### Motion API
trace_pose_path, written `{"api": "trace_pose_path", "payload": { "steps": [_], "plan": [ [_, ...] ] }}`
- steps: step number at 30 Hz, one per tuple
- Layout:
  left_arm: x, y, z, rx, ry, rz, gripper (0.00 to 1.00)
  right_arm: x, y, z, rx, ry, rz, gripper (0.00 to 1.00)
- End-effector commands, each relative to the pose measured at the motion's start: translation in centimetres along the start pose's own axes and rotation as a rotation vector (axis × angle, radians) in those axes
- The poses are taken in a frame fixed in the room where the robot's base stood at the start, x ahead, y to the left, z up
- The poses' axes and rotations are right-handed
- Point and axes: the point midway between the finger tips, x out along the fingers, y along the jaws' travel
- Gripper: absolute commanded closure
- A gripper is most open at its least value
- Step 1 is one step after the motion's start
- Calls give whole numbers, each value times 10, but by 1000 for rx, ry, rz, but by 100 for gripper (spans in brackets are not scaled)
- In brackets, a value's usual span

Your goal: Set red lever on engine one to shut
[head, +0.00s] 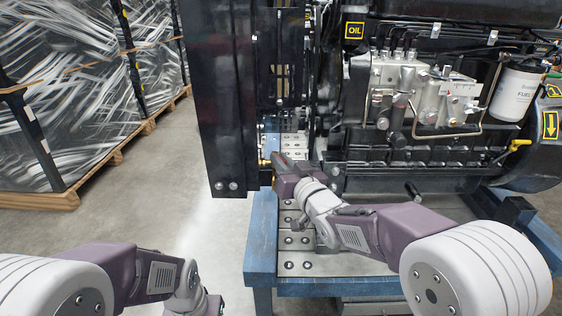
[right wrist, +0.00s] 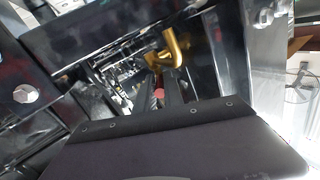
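The engine (head: 430,100) stands on a blue-framed stand, with a black radiator panel (head: 222,100) at its left. My right gripper (head: 277,163) reaches into the gap behind that panel, beside a small brass fitting (head: 264,162). In the right wrist view a brass elbow (right wrist: 165,50) stands just beyond my dark fingers (right wrist: 160,90). A small red piece (right wrist: 158,93), perhaps the red lever, shows at the fingers; most of it is hidden. I cannot tell whether they grip it. My left arm is at the lower left, its gripper out of the picture.
The blue stand (head: 262,245) with a perforated metal top lies below my right arm. A yellow-handled dipstick (head: 519,144) and a white fuel filter (head: 514,92) are at the right. Wrapped pallets (head: 70,100) stand at the left. The floor between is clear.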

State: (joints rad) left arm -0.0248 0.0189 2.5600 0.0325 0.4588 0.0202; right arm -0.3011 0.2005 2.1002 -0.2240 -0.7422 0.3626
Motion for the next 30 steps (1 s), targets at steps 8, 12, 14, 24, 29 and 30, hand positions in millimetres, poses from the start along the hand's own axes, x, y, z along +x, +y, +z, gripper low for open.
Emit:
{"api": "trace_pose_path", "payload": {
  "steps": [8, 12, 14, 24, 29, 30],
  "plan": [
    [16, 0, 2, 0, 0, 0, 64, 1, -4, 2, 0, 28, 77, 100],
    [12, 0, 1, 0, 0, 0, 64, 2, -11, -2, 4, 43, 155, 100],
    [6, 0, 1, 0, 0, 0, 64, 2, -13, -3, 3, 47, 194, 100],
    [-12, 0, -1, 0, 0, 0, 64, 5, -19, 1, -1, 95, 421, 100],
    [-11, 0, -1, 0, 0, 0, 64, 4, -19, 1, 0, 97, 450, 100],
    [-11, 0, -1, 0, 0, 0, 64, 4, -19, 1, -1, 97, 451, 100]
  ]
}}
